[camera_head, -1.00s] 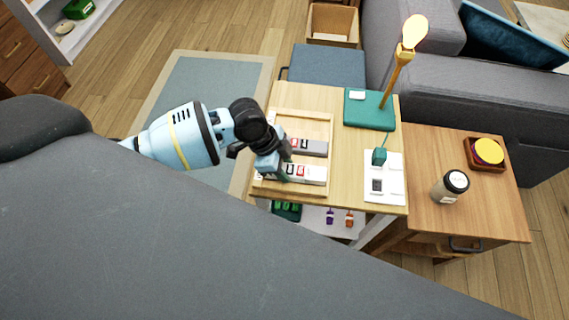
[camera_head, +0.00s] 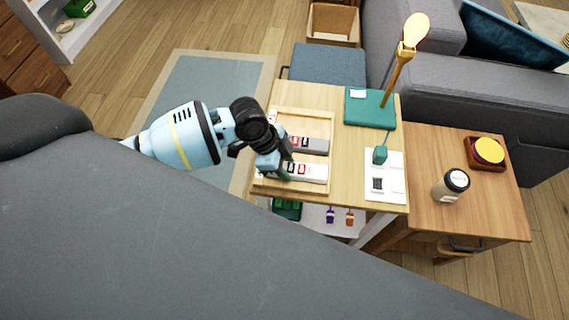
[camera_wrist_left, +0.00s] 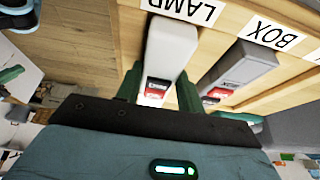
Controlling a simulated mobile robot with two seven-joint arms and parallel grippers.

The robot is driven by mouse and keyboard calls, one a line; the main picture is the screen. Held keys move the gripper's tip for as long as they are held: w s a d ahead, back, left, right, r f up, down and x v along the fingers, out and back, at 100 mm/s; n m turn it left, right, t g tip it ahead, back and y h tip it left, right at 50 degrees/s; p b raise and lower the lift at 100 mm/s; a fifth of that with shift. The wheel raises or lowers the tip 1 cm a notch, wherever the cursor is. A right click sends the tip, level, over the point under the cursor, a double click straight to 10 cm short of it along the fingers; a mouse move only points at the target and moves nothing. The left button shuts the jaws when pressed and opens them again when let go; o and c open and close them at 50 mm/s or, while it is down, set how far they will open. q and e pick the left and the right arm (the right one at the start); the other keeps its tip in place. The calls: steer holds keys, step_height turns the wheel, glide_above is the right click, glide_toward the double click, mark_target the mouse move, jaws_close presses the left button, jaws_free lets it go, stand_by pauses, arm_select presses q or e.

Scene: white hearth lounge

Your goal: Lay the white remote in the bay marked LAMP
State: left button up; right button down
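The white remote (camera_head: 308,172) lies in the front bay of a light wooden tray (camera_head: 292,189) on the table. In the left wrist view the white remote (camera_wrist_left: 168,52) sits by the label LAMP (camera_wrist_left: 190,10), its red-button end toward me. My left gripper (camera_head: 285,168) is low over the tray at the remote's left end. Its green fingers, in the wrist view (camera_wrist_left: 160,90), stand on either side of the remote, with a narrow gap seeming to show; they look open. My right gripper is out of view.
A grey remote (camera_head: 312,147) lies in the bay labelled BOX (camera_wrist_left: 272,35). A green-based lamp (camera_head: 370,108) and a white panel (camera_head: 385,190) stand to the right. A jar (camera_head: 451,187) is on the side table (camera_head: 490,215). A large grey surface (camera_head: 200,250) fills the foreground.

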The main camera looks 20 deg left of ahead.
arm_select(q)
steer(key=shift+o, duration=1)
steer(key=shift+s+f, duration=0.35)
steer(key=shift+f, duration=0.4)
steer(key=shift+o, duration=0.7)
steer(key=v, duration=0.6)
steer(key=w+p+v, duration=0.1)
steer(key=v, duration=0.2)
steer(key=shift+d+r, duration=0.15)
steer(key=shift+d, duration=0.1)
steer(key=shift+s, duration=0.1)
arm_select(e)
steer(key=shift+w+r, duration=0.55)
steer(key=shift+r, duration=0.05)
